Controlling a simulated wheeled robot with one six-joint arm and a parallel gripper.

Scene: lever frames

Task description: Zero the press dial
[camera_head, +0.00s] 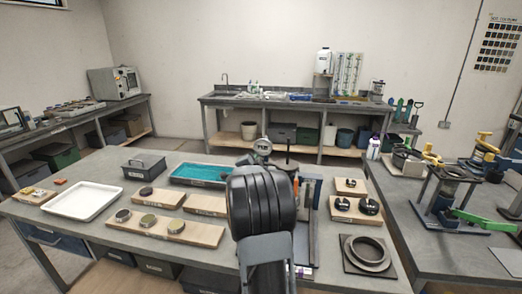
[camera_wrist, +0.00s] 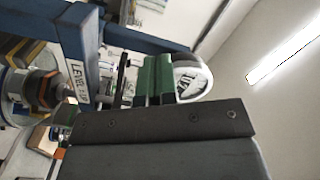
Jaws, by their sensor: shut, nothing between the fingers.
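The press dial (camera_head: 262,146) is a small round gauge with a pale face, showing just above my black arm in the head view. In the wrist view the dial (camera_wrist: 190,80) shows edge-on, with dark marks on its white face. My gripper (camera_wrist: 157,80) has green fingers, shut and empty, just left of the dial and partly over its edge. I cannot tell whether they touch. The press has a blue frame (camera_wrist: 150,40), with a label on its upright. My arm hides most of the press in the head view.
The workbench holds a white tray (camera_head: 84,201), a teal-lined tray (camera_head: 203,174), a dark caddy (camera_head: 144,164), wooden boards with round parts (camera_head: 165,230) and a dark ring (camera_head: 367,252). A right-hand bench carries another press-like stand (camera_head: 447,195) with a green handle (camera_head: 487,221).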

